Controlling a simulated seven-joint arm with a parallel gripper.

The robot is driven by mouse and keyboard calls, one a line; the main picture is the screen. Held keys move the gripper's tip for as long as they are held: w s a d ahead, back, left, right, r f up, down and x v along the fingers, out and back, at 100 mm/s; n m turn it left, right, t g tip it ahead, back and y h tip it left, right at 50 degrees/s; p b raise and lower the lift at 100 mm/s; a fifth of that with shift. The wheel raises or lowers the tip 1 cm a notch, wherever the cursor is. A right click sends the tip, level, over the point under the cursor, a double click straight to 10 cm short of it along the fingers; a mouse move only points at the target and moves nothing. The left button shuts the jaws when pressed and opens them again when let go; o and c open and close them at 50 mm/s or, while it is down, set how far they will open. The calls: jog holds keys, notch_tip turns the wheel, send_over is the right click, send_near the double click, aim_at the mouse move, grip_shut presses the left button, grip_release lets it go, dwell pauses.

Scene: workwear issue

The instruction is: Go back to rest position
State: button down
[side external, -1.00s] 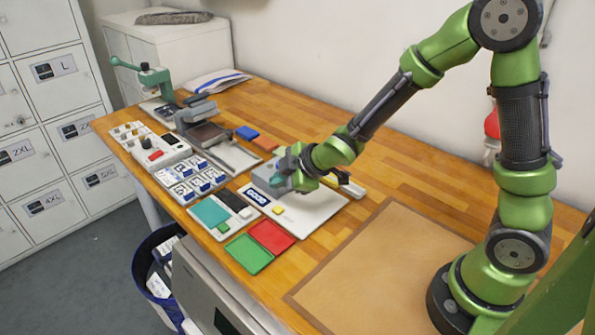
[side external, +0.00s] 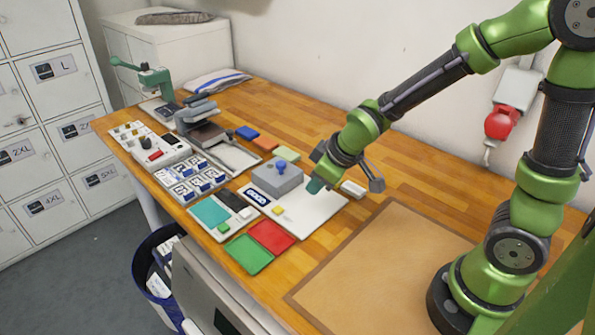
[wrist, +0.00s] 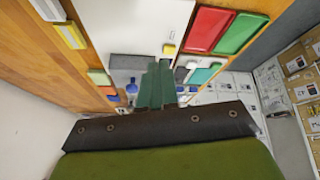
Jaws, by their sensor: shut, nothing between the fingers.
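My gripper (side external: 316,185) is shut and empty, above the right part of the white board (side external: 312,213), to the right of a grey block with a blue knob (side external: 277,178). In the wrist view its teal fingers (wrist: 157,85) are together, with nothing between them. The grey block stands on the white board, clear of my gripper. The fingers hide part of what lies behind them in the wrist view.
A red tray (side external: 271,236) and a green tray (side external: 248,254) lie at the front edge. A bare brown mat (side external: 385,265) is at the right. A red wall fixture (side external: 501,122) hangs behind. Several devices fill the table's left end.

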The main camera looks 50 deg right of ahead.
jog(key=s+r+m+t+y, duration=0.1)
jog(key=s+r+m, duration=0.6)
jog(key=s+r, duration=0.5)
notch_tip(320, 180, up, 2)
jog(key=shift+s+d+t, duration=0.3)
jog(key=shift+s+d, duration=0.05)
jog(key=shift+s, duration=0.05)
